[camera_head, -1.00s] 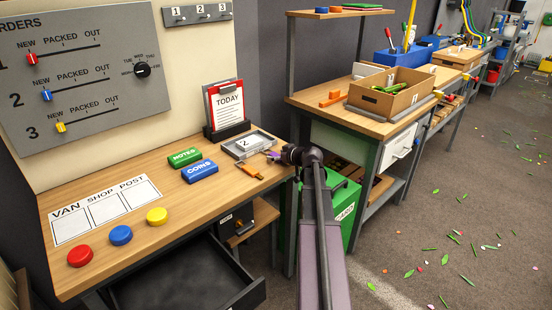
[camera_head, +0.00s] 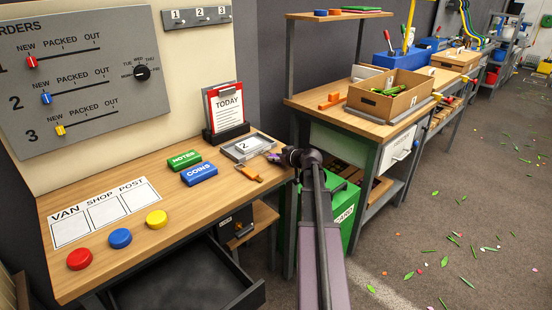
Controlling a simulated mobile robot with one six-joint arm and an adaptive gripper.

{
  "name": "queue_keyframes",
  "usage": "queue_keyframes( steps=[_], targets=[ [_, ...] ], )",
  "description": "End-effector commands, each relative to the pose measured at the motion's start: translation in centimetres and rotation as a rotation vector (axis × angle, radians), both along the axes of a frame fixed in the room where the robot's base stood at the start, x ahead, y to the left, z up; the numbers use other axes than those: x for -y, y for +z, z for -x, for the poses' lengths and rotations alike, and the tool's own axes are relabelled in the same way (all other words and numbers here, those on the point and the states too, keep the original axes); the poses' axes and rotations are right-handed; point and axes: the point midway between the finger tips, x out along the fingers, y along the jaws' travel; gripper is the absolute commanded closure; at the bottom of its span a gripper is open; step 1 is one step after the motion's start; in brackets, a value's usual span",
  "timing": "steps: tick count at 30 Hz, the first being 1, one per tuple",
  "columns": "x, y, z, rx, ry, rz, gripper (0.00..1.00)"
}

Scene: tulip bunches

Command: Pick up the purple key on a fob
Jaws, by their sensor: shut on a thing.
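The purple key (camera_head: 273,157) shows as a small purple shape at the right end of the wooden desk (camera_head: 185,225), beside a grey tray marked 2 (camera_head: 239,151). My gripper (camera_head: 282,156) reaches in from the right and is shut on the purple key. The fingertips are small and dark here, and the fob cannot be made out. I cannot tell whether the key touches the desk or hangs just above it. An orange item (camera_head: 250,173) lies on the desk to the left of and nearer than the gripper.
Green NOTES (camera_head: 184,160) and blue COINS (camera_head: 199,174) blocks lie left of the tray. A TODAY clipboard (camera_head: 227,108) stands behind it. Red, blue and yellow buttons line the desk front. An open dark drawer (camera_head: 190,285) juts out below. A green bin (camera_head: 345,210) stands beside my arm.

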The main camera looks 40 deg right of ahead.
Motion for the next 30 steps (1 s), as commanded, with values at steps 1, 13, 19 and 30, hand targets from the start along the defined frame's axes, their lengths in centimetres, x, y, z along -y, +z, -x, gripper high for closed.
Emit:
queue_keyframes(
  steps=[1,13,19,30],
  targets=[
    [0.0,0.4,0.0,0.0,0.0,0.0,0.96],
    [0.0,3.5,0.0,0.0,0.0,0.0,0.96],
    [-1.7,3.7,4.0,0.0,-0.003,0.001,0.96],
    [-4.6,4.5,11.4,0.001,-0.001,-0.001,0.96]
  ],
)
